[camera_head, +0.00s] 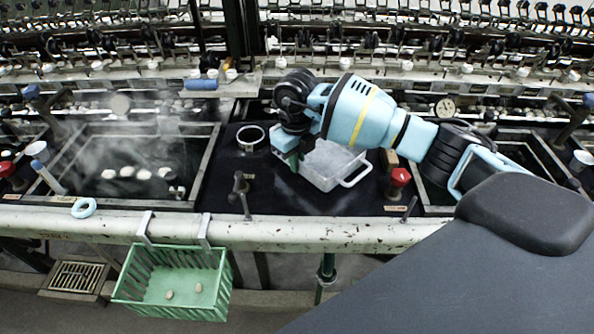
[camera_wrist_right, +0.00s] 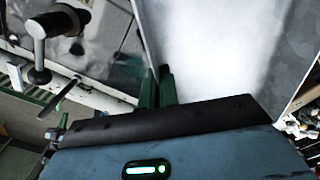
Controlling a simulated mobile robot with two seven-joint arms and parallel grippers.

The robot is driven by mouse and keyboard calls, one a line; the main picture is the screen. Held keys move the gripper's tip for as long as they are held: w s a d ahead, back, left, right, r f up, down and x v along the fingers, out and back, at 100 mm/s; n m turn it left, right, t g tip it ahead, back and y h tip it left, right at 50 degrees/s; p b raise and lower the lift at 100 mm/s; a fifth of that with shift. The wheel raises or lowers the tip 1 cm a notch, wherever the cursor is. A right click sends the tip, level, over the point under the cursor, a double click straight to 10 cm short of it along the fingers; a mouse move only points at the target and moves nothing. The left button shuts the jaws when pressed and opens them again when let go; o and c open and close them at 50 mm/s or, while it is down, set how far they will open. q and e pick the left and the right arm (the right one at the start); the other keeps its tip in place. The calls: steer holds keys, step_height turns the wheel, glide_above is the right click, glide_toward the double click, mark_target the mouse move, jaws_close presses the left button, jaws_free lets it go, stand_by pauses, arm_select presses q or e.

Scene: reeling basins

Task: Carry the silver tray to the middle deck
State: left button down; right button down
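The silver tray (camera_head: 328,165), a shallow metal box with a looped handle at its right, is at the dark middle deck (camera_head: 230,178) between two basins. My right gripper (camera_head: 292,160) is at the tray's left side. In the right wrist view its green fingers (camera_wrist_right: 158,88) are close together with the tray's edge running between them, and the pale tray inside (camera_wrist_right: 220,50) fills the right. I cannot tell whether the tray rests on the deck or hangs just above it; my arm hides its back part. My left gripper is not in view.
A round metal ring (camera_head: 250,137) lies left of the tray. A red knob (camera_head: 399,177) stands close to its right and a dark tap (camera_head: 240,190) in front left. A steaming basin (camera_head: 130,150) is left. A green basket (camera_head: 175,290) hangs from the front rail (camera_head: 300,233).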

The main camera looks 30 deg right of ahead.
steer(key=shift+f, duration=1.8)
steer(key=c, duration=1.7)
jaws_free()
steer(key=shift+f, duration=0.15)
step_height(320, 180, up, 12)
steer(key=shift+r, duration=0.15)
